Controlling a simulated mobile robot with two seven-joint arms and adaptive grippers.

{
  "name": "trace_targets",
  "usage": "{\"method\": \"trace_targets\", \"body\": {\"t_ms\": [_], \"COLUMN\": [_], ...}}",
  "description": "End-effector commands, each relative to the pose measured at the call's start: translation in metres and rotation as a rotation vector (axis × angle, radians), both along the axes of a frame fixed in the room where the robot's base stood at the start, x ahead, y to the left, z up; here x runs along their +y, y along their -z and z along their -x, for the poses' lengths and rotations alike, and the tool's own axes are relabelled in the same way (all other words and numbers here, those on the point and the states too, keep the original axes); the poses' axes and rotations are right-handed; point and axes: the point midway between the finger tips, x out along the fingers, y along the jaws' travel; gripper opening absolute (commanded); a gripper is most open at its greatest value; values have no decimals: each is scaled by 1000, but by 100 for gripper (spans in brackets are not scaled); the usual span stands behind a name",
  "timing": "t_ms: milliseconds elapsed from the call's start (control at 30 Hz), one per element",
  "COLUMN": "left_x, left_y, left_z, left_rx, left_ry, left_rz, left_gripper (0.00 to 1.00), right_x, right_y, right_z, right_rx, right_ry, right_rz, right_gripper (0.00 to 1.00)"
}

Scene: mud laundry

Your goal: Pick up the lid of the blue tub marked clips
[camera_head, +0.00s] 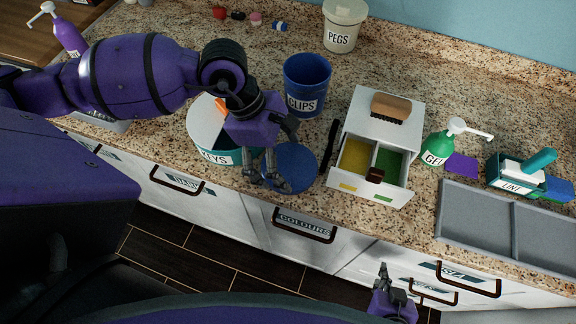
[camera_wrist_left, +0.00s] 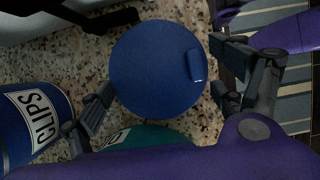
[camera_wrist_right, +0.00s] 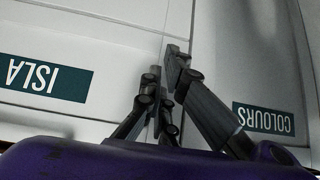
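The blue tub marked CLIPS (camera_head: 306,84) stands open on the speckled counter, and part of it shows in the left wrist view (camera_wrist_left: 30,125). A round blue lid (camera_head: 297,166) lies near the counter's front edge, in front of the tub. In the left wrist view the lid (camera_wrist_left: 150,70) has a small raised tab near its rim. My left gripper (camera_head: 270,186) is open over the lid's left part, its fingers spread on either side of the lid in the wrist view; I cannot tell if they touch it. My right gripper (camera_wrist_right: 170,75) is empty, low before the cabinet fronts, fingertips close together.
The teal KEYS tub (camera_head: 222,155) stands left of the lid, partly behind my left gripper. A PEGS tub (camera_head: 343,25) is at the back.

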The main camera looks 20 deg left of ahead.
Motion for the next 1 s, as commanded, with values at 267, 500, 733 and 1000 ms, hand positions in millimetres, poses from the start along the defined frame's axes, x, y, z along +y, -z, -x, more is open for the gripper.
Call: {"method": "trace_targets", "body": {"t_ms": [267,500,733,1000], "left_x": [0,1,2,2], "left_y": [0,2,3,2], "left_z": [-1,-1,-1,-1], "left_rx": [-1,-1,1,2], "left_ry": [0,-1,-3,-3], "left_rz": [-1,-3,-4,-6], "left_gripper": [44,12,0,0], "right_x": [0,-2,-2,-2], "right_y": [1,4,4,2], "right_z": [3,10,10,4], "right_rx": [5,17,17,7], "right_ry": [1,3,3,-1], "right_rz": [0,1,2,4], "right_gripper": [0,0,0,0]}}
